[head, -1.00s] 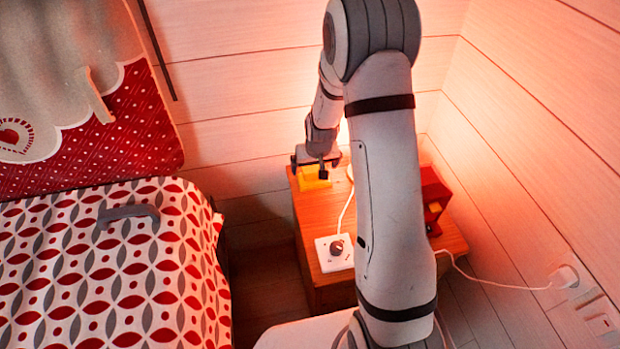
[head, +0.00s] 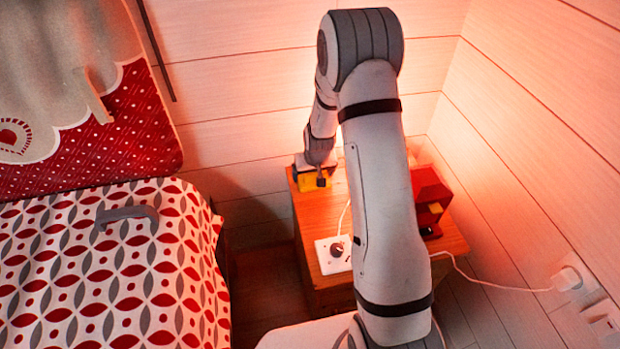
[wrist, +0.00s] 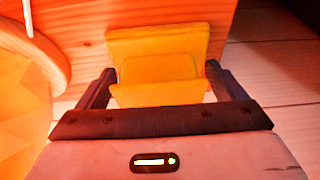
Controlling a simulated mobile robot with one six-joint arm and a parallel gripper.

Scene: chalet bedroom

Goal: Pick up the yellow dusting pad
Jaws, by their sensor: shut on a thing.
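The yellow dusting pad (wrist: 158,48) sits between the two dark fingers of my gripper (wrist: 160,85) in the wrist view, with a raised block on its upper face. My gripper is shut on it. In the head view the yellow pad (head: 309,183) shows at the back left corner of the wooden nightstand (head: 318,215), under my gripper (head: 313,176). My gripper hides part of the pad there. I cannot tell whether the pad still touches the nightstand top.
A white plate with a dark knob (head: 335,252) lies at the nightstand's front. A red box-like object (head: 428,195) stands at its right, partly behind my arm. A cord runs to the wall socket (head: 566,278). The patterned bed (head: 120,270) is on the left.

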